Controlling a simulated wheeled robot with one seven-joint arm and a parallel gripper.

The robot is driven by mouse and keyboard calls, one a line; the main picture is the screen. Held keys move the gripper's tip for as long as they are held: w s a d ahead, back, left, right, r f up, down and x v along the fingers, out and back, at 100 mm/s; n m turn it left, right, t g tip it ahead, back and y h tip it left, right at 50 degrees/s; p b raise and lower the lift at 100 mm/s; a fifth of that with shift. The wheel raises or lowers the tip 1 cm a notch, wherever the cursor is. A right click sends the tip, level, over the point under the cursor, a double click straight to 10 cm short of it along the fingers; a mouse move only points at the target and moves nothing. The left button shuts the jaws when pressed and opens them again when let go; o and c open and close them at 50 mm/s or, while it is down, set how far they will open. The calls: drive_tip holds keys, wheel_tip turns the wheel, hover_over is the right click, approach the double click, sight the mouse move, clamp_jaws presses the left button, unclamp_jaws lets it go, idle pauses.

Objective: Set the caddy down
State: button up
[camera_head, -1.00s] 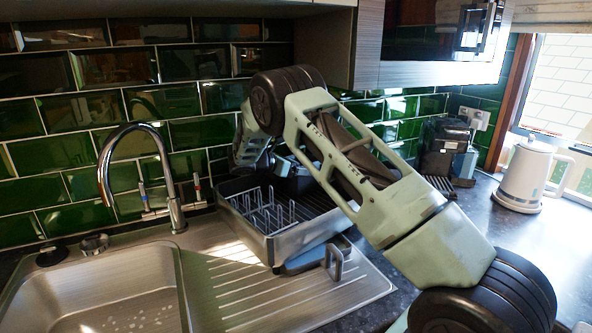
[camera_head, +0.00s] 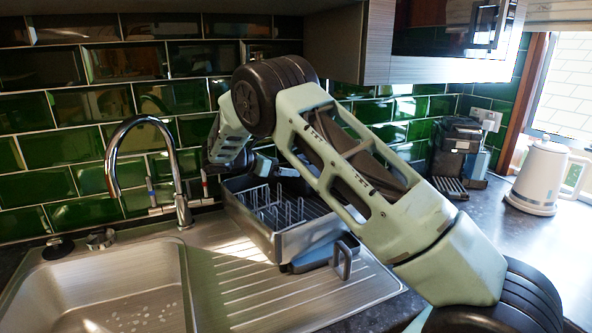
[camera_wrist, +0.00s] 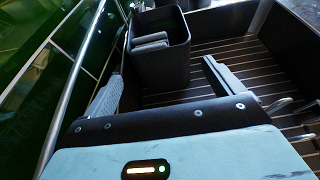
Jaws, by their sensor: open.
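The caddy (camera_wrist: 178,62) is a dark, open-topped box with pale upright pieces inside. In the wrist view it stands on the slatted floor of the dish rack (camera_wrist: 215,50), close to the rack's wall. My gripper (camera_wrist: 165,82) is open, with one finger on each side of the picture and the caddy ahead, beyond the fingertips. I see nothing held between the fingers. In the head view the rack (camera_head: 308,238) sits on the drainer, and my arm hides most of its back part. The caddy cannot be made out clearly there.
The tap (camera_head: 178,175) and sink (camera_head: 95,290) are left of the rack. Wire prongs (camera_head: 275,212) stand in the rack's left part. A green tiled wall (camera_head: 60,150) is close behind. A white kettle (camera_head: 540,178) and dark appliance (camera_head: 455,145) stand at right.

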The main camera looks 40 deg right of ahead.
drive_tip(key=a+b, duration=0.1)
drive_tip(key=a, duration=0.6)
drive_tip(key=shift+a, duration=0.25)
drive_tip(key=shift+w, duration=0.1)
